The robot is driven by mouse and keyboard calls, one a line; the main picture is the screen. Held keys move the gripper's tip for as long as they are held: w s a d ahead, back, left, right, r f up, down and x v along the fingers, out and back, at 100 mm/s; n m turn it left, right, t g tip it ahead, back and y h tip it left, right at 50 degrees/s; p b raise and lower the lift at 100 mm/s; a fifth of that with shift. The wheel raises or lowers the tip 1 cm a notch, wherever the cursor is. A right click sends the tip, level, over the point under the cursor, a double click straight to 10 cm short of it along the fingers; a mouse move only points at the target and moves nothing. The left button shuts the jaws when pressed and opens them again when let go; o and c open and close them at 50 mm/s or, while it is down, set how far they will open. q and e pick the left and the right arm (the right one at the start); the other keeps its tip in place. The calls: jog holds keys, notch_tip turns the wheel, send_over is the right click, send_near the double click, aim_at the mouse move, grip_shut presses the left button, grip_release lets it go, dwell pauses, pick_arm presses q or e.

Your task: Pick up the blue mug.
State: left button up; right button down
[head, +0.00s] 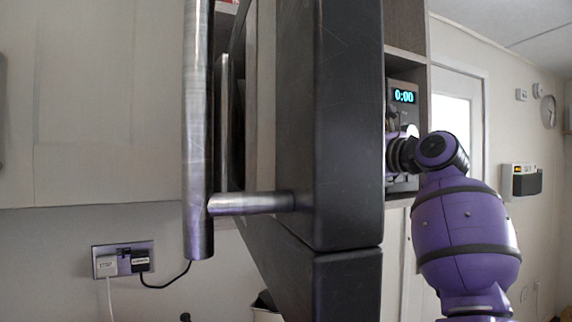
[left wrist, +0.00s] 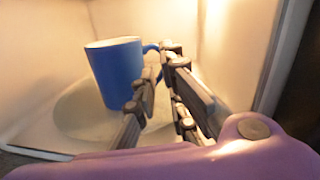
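The blue mug (left wrist: 118,70) stands upright in the left wrist view, on a round pale plate (left wrist: 75,115) inside a light-walled cavity. Its handle points right, toward my left gripper (left wrist: 160,62). The gripper's two fingers are apart, with their tips close to the handle. Whether they touch it I cannot tell. The mug and both grippers are hidden in the head view, where a large dark door fills the middle. A purple arm link of mine shows at the right there, its far end by the control panel.
The dark open door (head: 348,120) with a long metal handle (head: 198,130) blocks much of the head view. Behind it is a panel with a lit 0:00 display (head: 403,96). A pale cabinet (head: 110,90) and a wall socket (head: 122,260) are at the left.

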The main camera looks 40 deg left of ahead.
pick_arm(q)
jog(key=shift+w+a+f+h, duration=0.1)
jog(key=shift+w+h, duration=0.05)
jog(key=shift+h, duration=0.15)
jog(key=shift+w+a, duration=0.1)
jog(key=shift+a, duration=0.2)
jog(key=shift+w+a+r+p, duration=0.15)
jog(key=shift+a+p, duration=0.05)
jog(key=shift+a, duration=0.3)
jog(key=shift+w+a+r+p, duration=0.1)
jog(key=shift+a+r+p, duration=0.05)
jog(key=shift+a, duration=0.3)
jog(key=p+x, duration=0.1)
jog(key=x, duration=0.3)
jog(key=shift+a+r, duration=0.1)
jog(key=shift+a, duration=0.2)
jog(key=shift+w+a, duration=0.15)
grip_shut()
